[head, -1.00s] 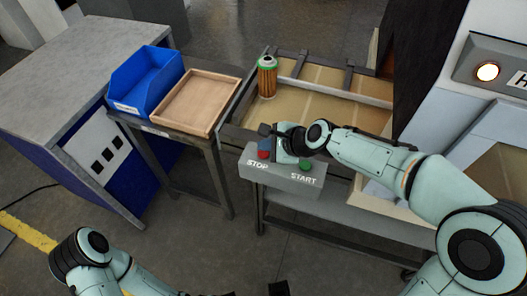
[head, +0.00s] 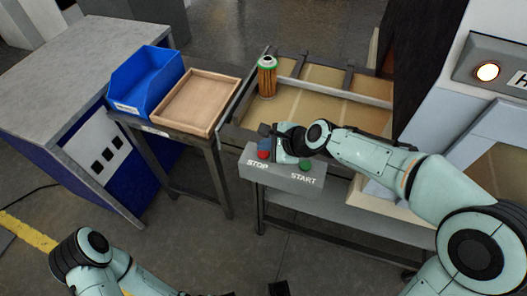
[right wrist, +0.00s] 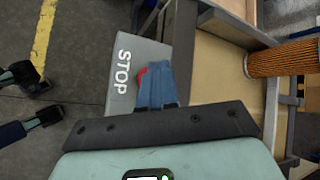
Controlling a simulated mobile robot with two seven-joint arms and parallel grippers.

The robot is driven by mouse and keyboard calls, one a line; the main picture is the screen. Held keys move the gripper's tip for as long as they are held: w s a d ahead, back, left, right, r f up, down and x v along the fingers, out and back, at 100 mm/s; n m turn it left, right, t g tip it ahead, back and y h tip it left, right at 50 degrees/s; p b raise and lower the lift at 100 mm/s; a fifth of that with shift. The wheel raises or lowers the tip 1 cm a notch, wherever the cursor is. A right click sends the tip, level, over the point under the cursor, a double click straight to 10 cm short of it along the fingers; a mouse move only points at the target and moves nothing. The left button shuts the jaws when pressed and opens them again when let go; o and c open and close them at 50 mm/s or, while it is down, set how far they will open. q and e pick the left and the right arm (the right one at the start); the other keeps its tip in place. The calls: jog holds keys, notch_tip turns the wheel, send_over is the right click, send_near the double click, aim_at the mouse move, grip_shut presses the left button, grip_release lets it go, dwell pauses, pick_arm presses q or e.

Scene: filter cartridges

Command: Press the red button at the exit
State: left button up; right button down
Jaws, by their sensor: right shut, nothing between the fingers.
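The red button (head: 263,154) sits by the word STOP on a grey control box (head: 284,178) at the front of the framed bench. The right gripper (head: 264,144) is shut and empty, with its blue fingertips right at the red button. In the right wrist view the blue fingers (right wrist: 160,85) partly cover the red button (right wrist: 142,75). I cannot tell whether they touch it. The left arm comes in at the bottom left. Only dark pieces of the left gripper (head: 278,288) show at the bottom edge, and its opening is unclear.
A green START button (head: 305,164) is on the same box, under the right wrist. A filter cartridge (head: 267,78) stands upright on the bench behind. A blue bin (head: 145,82) and a wooden tray (head: 196,101) are on the side table. A lit lamp (head: 487,72) is at right.

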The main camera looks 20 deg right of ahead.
aim_at(266, 155)
pick_arm(q)
jog(key=shift+f, duration=0.25)
pick_arm(e)
jog(key=shift+f, duration=0.45)
pick_arm(q)
jog(key=shift+s+f+b, duration=0.15)
jog(key=shift+f+b, duration=0.15)
jog(key=shift+b, duration=0.25)
pick_arm(e)
jog(key=shift+f, duration=0.45)
pick_arm(q)
jog(key=shift+w+r+p, duration=0.25)
jog(key=shift+r+p, duration=0.75)
pick_arm(e)
jog(key=shift+r, duration=0.85)
notch_tip(266, 155, up, 3)
jog(key=p, duration=0.2)
jog(key=shift+p, duration=0.4)
notch_tip(266, 155, up, 2)
jog(key=shift+r+p, duration=0.1)
jog(key=shift+p, duration=1.05)
pick_arm(q)
jog(key=r, duration=0.1)
jog(key=w+r, duration=0.1)
jog(key=r, duration=0.3)
jog(key=shift+w, duration=0.4)
